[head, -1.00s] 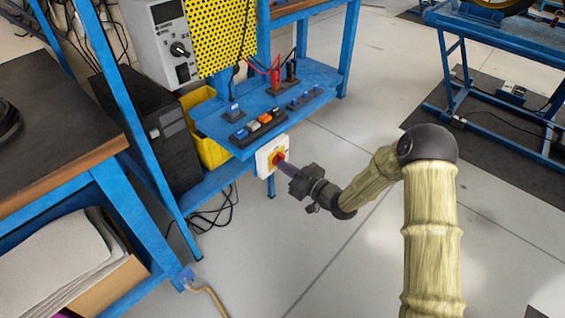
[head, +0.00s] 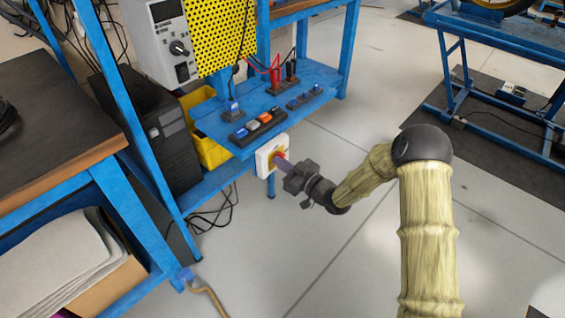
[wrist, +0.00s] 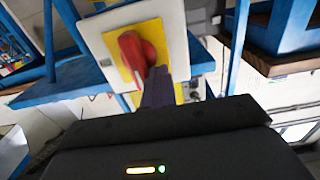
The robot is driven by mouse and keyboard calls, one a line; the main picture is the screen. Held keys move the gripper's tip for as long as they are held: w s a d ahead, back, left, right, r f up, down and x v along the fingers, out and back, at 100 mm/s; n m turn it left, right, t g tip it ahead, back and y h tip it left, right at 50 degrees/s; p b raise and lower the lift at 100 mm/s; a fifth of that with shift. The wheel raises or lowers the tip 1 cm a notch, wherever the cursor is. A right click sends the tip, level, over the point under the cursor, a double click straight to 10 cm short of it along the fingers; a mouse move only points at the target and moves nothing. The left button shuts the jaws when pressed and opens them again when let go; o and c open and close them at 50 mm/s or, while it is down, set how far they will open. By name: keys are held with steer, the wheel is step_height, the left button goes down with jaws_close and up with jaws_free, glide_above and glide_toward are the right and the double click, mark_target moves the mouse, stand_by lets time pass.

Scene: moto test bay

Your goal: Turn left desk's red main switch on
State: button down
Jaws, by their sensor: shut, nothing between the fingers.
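The red main switch (wrist: 136,52) is a red rotary knob on a yellow plate, set in a white box (wrist: 98,38) on the front edge of the blue desk. In the wrist view the fingers (wrist: 157,85) reach the knob's lower right side. They look to be touching it, with nothing held between them.
The blue shelf (head: 213,128) above carries a strip of coloured switches (head: 252,126) and red and black leads. A yellow bin (head: 211,152) and a black cabinet (head: 150,135) stand behind to the left. A wooden-topped bench (head: 60,140) is at the left. Grey floor (head: 330,240) is open below.

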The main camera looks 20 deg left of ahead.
steer(key=shift+a+r, duration=0.15)
steer(key=shift+a, duration=0.1)
steer(key=shift+w+a+r, duration=0.15)
steer(key=shift+r, duration=0.1)
steer(key=shift+a, duration=0.15)
steer(key=shift+r, duration=0.1)
steer(key=shift+w+d+r, duration=0.3)
steer(key=shift+w+r, duration=0.15)
steer(key=shift+w, duration=0.1)
stand_by(0.9)
steer(key=shift+w+f, duration=0.1)
steer(key=shift+f, duration=0.3)
